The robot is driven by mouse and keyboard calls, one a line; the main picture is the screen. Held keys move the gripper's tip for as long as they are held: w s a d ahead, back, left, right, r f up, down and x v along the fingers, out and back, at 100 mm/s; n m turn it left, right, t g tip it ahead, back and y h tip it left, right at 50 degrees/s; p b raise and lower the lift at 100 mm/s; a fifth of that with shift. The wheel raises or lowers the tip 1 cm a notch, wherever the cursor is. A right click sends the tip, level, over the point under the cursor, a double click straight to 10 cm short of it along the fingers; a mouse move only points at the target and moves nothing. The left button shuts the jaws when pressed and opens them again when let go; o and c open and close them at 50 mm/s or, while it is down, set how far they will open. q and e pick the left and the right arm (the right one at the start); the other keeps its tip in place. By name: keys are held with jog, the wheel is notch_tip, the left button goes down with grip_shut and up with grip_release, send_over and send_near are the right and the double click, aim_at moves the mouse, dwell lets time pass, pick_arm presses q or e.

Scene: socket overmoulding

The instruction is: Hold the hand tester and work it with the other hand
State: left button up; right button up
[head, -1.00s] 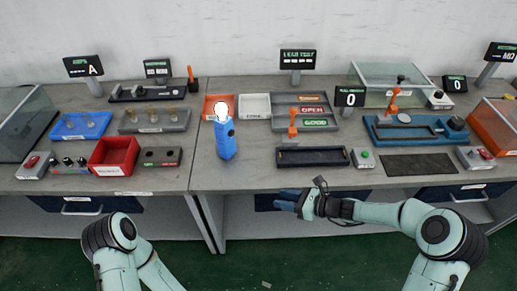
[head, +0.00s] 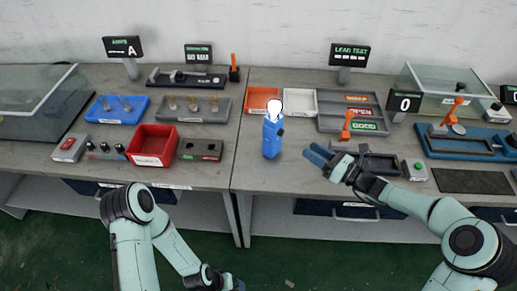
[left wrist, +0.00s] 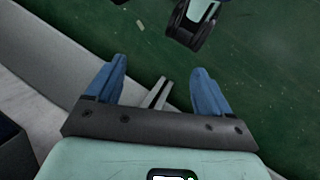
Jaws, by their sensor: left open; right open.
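The blue hand tester (head: 272,136) with a white round top stands on the bench near the seam between the two tables. My right gripper (head: 318,156) is open and empty, to the right of the tester and apart from it, over the front part of the bench. My left gripper (head: 238,286) shows only in part at the bottom edge of the head view, low in front of the bench. In the left wrist view (left wrist: 155,88) its blue fingers are spread with nothing between them.
Behind the tester are an orange tray (head: 263,97) and a white tray (head: 300,100). A sorting tray (head: 328,117) and a dark tray (head: 378,163) lie to the right. A red bin (head: 152,146) and a control box (head: 200,149) stand to the left.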

pick_arm(q)
jog(key=w+d+r+m+t+h, duration=0.1)
jog(key=w+d+r+m+t, duration=0.1)
jog(key=w+d+r, duration=0.35)
jog(key=w+d+r+m+t+h, duration=0.1)
jog(key=w+d+r+m+t, duration=0.1)
jog(key=w+r, duration=0.6)
jog(key=w+d+r+m+t+h, duration=0.1)
jog(key=w+d+r+m+t, duration=0.1)
jog(key=w+d+r, duration=0.4)
jog(key=w+d+r+m+t+h, duration=0.15)
jog(key=w+r, duration=0.25)
jog(key=r, duration=0.5)
jog(key=m+t, duration=0.3)
jog(key=t, duration=0.1)
send_near(273, 138)
notch_tip(273, 138, down, 3)
jog(key=w+a, duration=0.1)
jog(key=shift+y, duration=0.35)
jog(key=x, duration=1.3)
jog(key=shift+w+a, duration=0.15)
jog(key=shift+w, duration=0.05)
jog(key=shift+r, duration=0.1)
